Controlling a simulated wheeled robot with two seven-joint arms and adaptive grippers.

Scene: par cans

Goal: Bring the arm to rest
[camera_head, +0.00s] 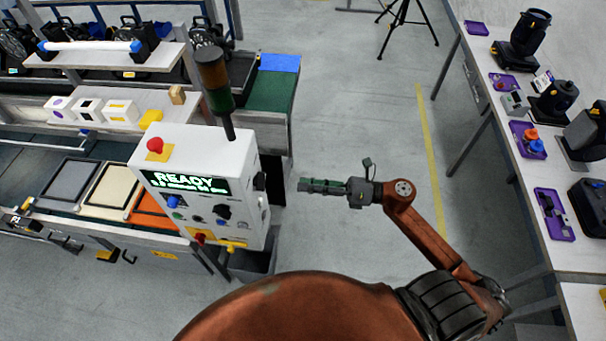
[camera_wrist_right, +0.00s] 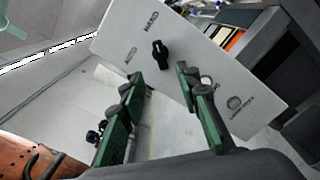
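My right gripper (camera_head: 322,186) is stretched out over the open floor, just right of the white control box (camera_head: 238,165). It points left toward the box's side and is apart from it in the head view. In the right wrist view the two green fingers of the right gripper (camera_wrist_right: 163,105) stand well apart with nothing between them. Beyond them is the side panel of the control box (camera_wrist_right: 190,65) with a black rotary knob (camera_wrist_right: 160,54). My left gripper is not in view.
The box's screen (camera_head: 185,182) reads READY; a signal tower (camera_head: 216,85) stands on top. A bench with coloured panels (camera_head: 70,183) is at left. A long table (camera_head: 490,95) with lamps and purple trays runs along the right. The floor between is clear, with a tripod (camera_head: 403,20) far back.

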